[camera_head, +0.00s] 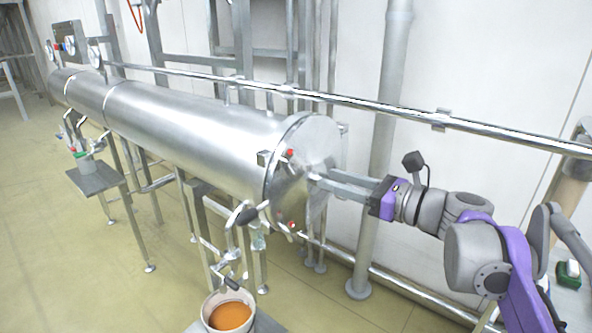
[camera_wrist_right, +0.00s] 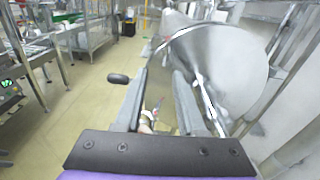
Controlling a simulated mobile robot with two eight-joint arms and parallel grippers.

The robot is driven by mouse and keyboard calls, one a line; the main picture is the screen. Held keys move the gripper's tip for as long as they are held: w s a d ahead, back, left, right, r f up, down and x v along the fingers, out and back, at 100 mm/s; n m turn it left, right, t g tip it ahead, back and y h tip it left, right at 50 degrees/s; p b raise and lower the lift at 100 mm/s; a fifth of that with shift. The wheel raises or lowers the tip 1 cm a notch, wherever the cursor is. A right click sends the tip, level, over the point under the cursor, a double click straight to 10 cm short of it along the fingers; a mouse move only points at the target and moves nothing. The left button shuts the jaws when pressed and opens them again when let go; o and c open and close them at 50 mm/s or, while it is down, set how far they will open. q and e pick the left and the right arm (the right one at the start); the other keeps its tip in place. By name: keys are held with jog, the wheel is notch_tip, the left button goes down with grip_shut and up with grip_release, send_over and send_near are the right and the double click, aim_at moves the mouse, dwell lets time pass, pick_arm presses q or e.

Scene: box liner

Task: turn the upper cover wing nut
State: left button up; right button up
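The steel vessel (camera_head: 190,120) lies lengthwise, with a round cover (camera_head: 318,140) at its near end. The upper cover wing nut (camera_head: 290,153) shows as a small red-marked part at the cover's upper rim. A lower red-marked fastener (camera_head: 292,224) sits at the lower rim. My right gripper (camera_head: 314,180) reaches in from the right, its fingertips in front of the cover, below the upper nut. In the right wrist view its two fingers (camera_wrist_right: 160,72) stand apart with nothing clearly between them, the cover (camera_wrist_right: 220,65) to the right. Whether they touch the cover is unclear. My left gripper is not in view.
A long pipe rail (camera_head: 350,100) runs above and behind the vessel. A bucket with orange contents (camera_head: 230,315) stands at the front. A vertical pipe (camera_head: 380,130) rises behind my right arm. Open floor lies at left.

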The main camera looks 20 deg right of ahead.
aim_at(294, 158)
jog(key=d+r+x, duration=0.1)
jog(key=x, duration=0.9)
jog(key=shift+w+a+r+m+t+b, duration=0.25)
jog(key=shift+w+r+m+t+b, duration=0.15)
jog(key=shift+w, duration=0.2)
grip_shut()
